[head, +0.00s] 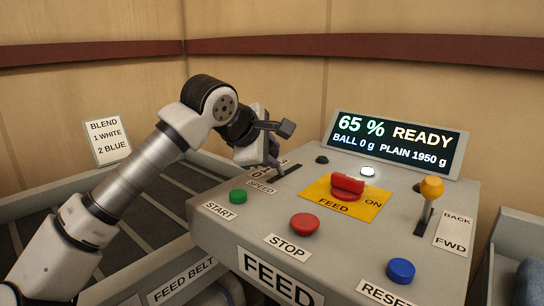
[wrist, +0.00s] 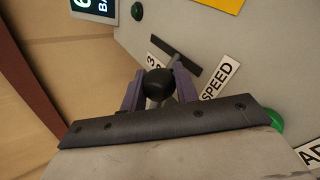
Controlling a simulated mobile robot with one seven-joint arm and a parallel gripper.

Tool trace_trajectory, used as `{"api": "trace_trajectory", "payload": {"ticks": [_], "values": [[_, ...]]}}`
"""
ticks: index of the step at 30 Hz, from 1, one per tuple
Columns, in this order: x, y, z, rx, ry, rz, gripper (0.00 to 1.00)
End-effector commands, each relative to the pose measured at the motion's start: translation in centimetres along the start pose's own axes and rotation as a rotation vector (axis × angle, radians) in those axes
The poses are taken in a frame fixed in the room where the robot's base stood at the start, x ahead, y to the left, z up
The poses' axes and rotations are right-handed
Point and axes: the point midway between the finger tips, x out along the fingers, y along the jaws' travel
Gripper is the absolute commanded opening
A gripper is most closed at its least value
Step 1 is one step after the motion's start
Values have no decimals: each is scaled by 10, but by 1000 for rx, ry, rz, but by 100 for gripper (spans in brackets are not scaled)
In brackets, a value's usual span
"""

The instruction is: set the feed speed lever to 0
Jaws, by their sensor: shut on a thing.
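The feed speed lever shows in the wrist view as a black knob (wrist: 153,84) on a pale stem, between my two fingers. My gripper (wrist: 158,82) is shut on this knob. The dark lever slot (wrist: 178,60) lies just beyond it in the grey panel. The SPEED label (wrist: 217,78) is beside the slot, and a partly covered scale label (wrist: 153,58) shows a 3. In the head view my gripper (head: 270,152) is over the panel's back left corner and hides the lever. The SPEED label (head: 261,187) also shows there. The lever's exact setting cannot be read.
A green START button (head: 238,196), red STOP button (head: 305,223) and red FEED knob (head: 347,187) are close by. A yellow-knobbed lever (head: 431,188) and blue RESET button (head: 401,270) are further right. The display (head: 395,142) reads 65 % READY.

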Motion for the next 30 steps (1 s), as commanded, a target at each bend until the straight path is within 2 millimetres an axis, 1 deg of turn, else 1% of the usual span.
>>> {"api": "trace_trajectory", "payload": {"ticks": [8, 9, 14, 23, 26, 29, 30], "values": [[0, -1, 0, -3, -2, -1, 0], [0, -1, 0, -4, -2, -2, 31], [0, -1, 0, -3, -2, -2, 52], [-1, -1, 0, -2, -1, -1, 52], [-9, 0, -1, -3, 0, 0, 52], [-24, 0, -1, -3, 1, 1, 52], [-32, 0, -1, -2, 1, 2, 52]]}}
